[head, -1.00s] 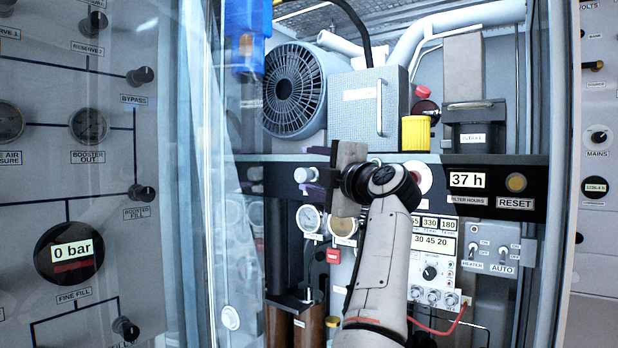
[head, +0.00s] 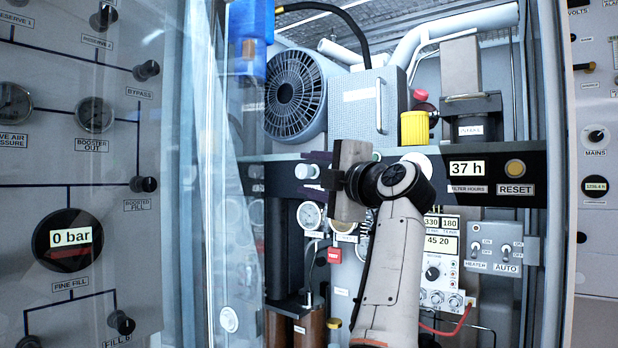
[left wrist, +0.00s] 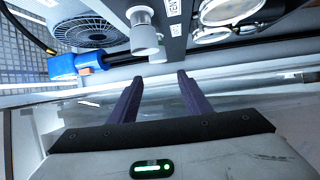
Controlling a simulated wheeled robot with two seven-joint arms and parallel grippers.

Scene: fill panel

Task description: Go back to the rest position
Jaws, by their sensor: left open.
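My left gripper (head: 315,171) is in front of the dark shelf bar of the open cabinet, its dark purple fingers pointing left near a white knob (head: 306,171). In the left wrist view the two fingers (left wrist: 158,78) stand apart with nothing between them. The knob (left wrist: 145,32) shows beyond the fingertips there, apart from them. My left forearm rises from the bottom of the head view and hides part of the gauges and the control unit. My right gripper is not in view.
A clear door edge (head: 210,200) stands left of the gripper. A blue fitting (head: 250,38) hangs at upper left, beside a round fan (head: 294,95). A yellow cap (head: 414,128) and the 37 h display (head: 467,168) are to the right. The fine fill gauge (head: 68,247) reads 0 bar.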

